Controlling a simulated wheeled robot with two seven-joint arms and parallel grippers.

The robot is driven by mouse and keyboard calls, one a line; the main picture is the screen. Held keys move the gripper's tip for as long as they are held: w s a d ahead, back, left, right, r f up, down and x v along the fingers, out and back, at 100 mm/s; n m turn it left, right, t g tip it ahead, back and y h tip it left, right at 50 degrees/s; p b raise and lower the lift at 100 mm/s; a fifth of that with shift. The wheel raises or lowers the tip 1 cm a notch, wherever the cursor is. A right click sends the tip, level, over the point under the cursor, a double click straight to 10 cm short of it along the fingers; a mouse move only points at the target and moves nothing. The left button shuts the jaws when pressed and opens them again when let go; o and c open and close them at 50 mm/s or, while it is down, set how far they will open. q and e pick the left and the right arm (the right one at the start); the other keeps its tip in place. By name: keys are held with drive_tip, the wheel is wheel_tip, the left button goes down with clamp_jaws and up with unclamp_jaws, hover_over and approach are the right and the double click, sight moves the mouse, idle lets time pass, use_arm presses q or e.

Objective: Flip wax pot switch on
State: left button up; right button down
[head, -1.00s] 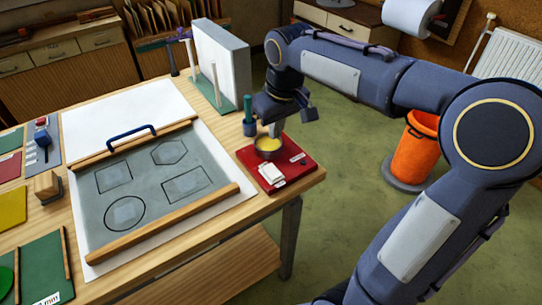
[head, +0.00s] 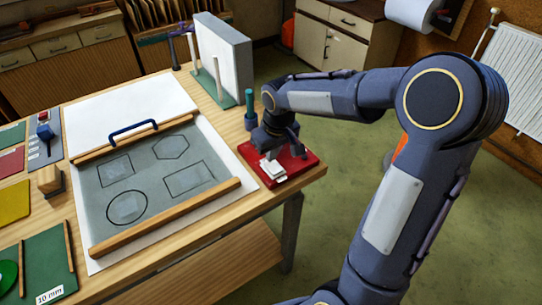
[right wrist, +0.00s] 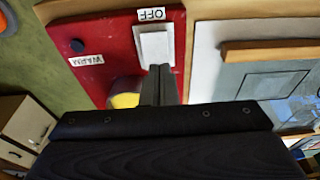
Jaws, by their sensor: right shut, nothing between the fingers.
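The red base (head: 309,163) of the wax pot sits at the table's right corner. Its white switch (right wrist: 154,45) shows in the right wrist view beside a label reading OFF (right wrist: 150,14). The switch also shows in the head view (head: 270,171). The pot with yellow wax (right wrist: 124,98) is partly hidden behind my fingers in the wrist view, and my gripper hides it in the head view. My right gripper (right wrist: 160,70) is shut and empty, its tips over the near edge of the switch. I cannot tell whether they touch it. My left gripper is out of view.
A dark knob (right wrist: 77,46) and a WARM label (right wrist: 86,61) are on the base. The drawing board (head: 150,185) lies to the left. An upright grey-white block (head: 222,60) stands at the back.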

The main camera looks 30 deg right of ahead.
sight(273, 169)
drive_tip(key=shift+w+f, duration=0.2)
drive_tip(key=shift+f, duration=0.85)
drive_tip(key=shift+w+g+p, duration=0.15)
drive_tip(key=shift+g+p, duration=0.25)
drive_tip(key=shift+p, duration=0.3)
drive_tip(key=shift+f, duration=0.35)
drive_tip(key=shift+s+f, duration=0.1)
drive_tip(key=shift+s, duration=0.15)
drive_tip(key=shift+s+b, duration=0.35)
drive_tip(key=shift+s, duration=0.35)
